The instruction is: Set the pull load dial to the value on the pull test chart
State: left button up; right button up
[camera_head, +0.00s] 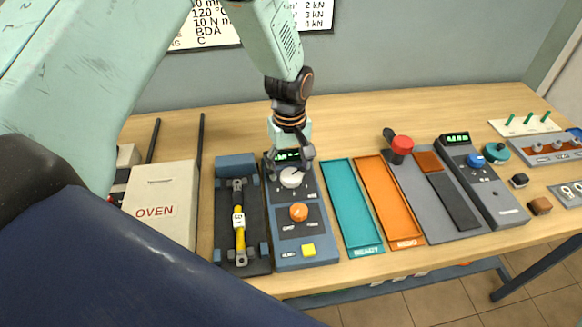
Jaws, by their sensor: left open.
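The grey-blue control panel (322,236) has a small green-lit display, a white dial (291,178), an orange knob (298,212) and a yellow button (308,250). I cannot tell from its lettering which dial sets the pull load. My left gripper (291,168) points down at the white dial with its fingers open on either side of it. Contact cannot be told, and the gripper partly hides the display. A wall chart (316,14) with kN values is cut off at the top and partly hidden by my arm. My right gripper is not in view.
Left of the panel is a dark rig (232,258) holding a yellow part (239,230); further left is a white OVEN box (166,204).

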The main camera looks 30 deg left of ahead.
pick_arm(q)
jog(key=shift+w+f, duration=0.1)
jog(key=shift+f, duration=0.6)
jog(key=shift+s+d+r, duration=0.3)
jog(key=shift+s, duration=0.15)
jog(key=shift+w+a+f, duration=0.3)
jog(key=shift+w+f, duration=0.05)
jog(key=shift+w, duration=0.1)
jog(key=c, duration=0.5)
jog(key=shift+s+d+r, duration=0.1)
jog(key=shift+s+r, duration=0.05)
jog(key=shift+s, duration=0.05)
jog(key=c, duration=0.6)
